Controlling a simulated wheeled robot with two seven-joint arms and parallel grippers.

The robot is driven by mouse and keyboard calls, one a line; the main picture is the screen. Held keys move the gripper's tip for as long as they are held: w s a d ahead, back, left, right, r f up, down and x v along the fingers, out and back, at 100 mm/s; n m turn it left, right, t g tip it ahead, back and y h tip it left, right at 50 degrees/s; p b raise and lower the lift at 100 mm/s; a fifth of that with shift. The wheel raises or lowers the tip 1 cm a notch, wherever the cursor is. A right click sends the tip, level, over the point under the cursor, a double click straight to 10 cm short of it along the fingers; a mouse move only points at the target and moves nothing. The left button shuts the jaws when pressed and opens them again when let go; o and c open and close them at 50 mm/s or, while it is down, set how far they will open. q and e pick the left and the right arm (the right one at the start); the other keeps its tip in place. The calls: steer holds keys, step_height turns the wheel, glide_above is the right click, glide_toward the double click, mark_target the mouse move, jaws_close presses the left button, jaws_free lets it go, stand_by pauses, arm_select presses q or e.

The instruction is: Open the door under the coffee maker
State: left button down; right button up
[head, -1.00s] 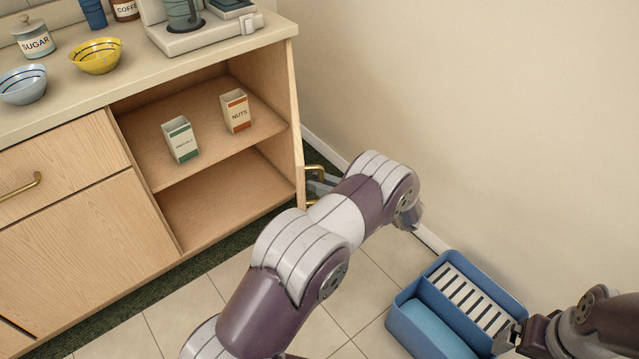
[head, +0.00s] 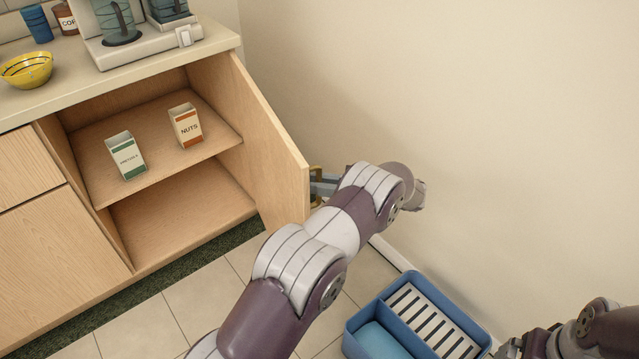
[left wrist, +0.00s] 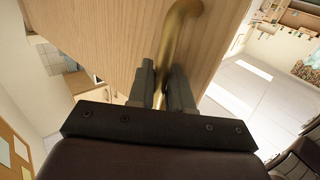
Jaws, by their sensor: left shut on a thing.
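The light wood door (head: 265,150) under the coffee maker (head: 125,50) stands wide open, swung out to the right with its inner face showing. Its brass handle (head: 316,175) is on the far side, mostly hidden in the head view. My left gripper (head: 325,186) is at the handle beyond the door's free edge. In the left wrist view, the fingers (left wrist: 163,92) are shut around the curved brass handle (left wrist: 178,45), close to the door's outer face (left wrist: 110,40). My right gripper (head: 510,347) is at the bottom right, partly seen; its fingers are unclear.
The open cabinet has a shelf (head: 110,185) with a green-marked box (head: 126,156) and a nuts box (head: 186,126). A blue divided crate (head: 410,325) sits on the tiled floor to the right. The wall (head: 430,100) is close beyond the door.

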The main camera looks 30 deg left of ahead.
arm_select(q)
steer(key=shift+f, duration=0.1)
steer(key=c, duration=1.2)
jaws_free()
steer(key=shift+d, duration=0.15)
steer(key=p+v, duration=0.4)
steer(key=v, duration=0.3)
steer(key=shift+d, duration=0.15)
